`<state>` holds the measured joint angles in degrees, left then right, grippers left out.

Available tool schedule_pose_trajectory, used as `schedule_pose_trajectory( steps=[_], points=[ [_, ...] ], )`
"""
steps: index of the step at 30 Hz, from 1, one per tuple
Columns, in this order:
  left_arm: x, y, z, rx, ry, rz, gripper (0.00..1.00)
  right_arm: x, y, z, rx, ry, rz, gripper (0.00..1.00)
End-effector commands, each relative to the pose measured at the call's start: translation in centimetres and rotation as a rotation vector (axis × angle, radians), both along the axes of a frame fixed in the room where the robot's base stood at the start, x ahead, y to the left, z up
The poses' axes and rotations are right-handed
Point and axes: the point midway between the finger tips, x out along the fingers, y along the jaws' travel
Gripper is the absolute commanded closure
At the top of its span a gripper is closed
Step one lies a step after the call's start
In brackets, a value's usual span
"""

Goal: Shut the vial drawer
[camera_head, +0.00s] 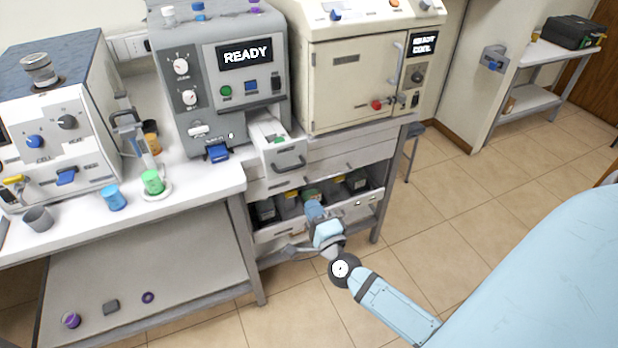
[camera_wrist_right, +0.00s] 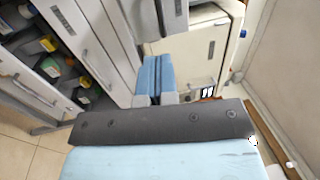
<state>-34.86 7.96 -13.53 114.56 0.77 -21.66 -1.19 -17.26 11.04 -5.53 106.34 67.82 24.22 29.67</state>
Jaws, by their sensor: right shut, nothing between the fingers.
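A narrow light-grey drawer (camera_head: 283,160) stands pulled out beneath the bench-top machines, with a dark bar handle on its front. A small green-topped item, perhaps a vial, shows inside it. What looks like this drawer's front also shows at the top of the right wrist view (camera_wrist_right: 168,18). My right gripper (camera_head: 314,209) is shut and empty, below the drawer and in front of the lower open compartment. Its blue fingers (camera_wrist_right: 154,75) are pressed together in the right wrist view, and the drawer front appears beyond the tips. I see no contact with it. My left gripper is not in view.
The lower compartment (camera_head: 352,203) holds several dark bottles with coloured labels or caps. A grey READY machine (camera_head: 203,72) and a cream oven (camera_head: 343,88) stand above. The left bench (camera_head: 190,188) carries cups and a green-based stand.

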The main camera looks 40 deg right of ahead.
Motion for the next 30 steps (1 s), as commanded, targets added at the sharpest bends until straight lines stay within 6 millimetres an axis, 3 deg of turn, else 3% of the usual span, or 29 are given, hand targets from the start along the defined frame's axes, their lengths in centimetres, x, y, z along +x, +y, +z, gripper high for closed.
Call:
schedule_pose_trajectory(
  steps=[9,15,30],
  points=[
    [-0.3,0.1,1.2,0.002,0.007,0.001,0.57,6.7,-1.5,1.5,-0.003,-0.001,0.001,1.00],
    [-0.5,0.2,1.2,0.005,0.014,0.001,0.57,9.2,-2.0,1.8,-0.003,0.001,0.001,1.00],
    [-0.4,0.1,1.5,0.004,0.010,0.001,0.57,10.1,-2.2,1.9,-0.003,0.002,0.001,1.00]
  ],
)
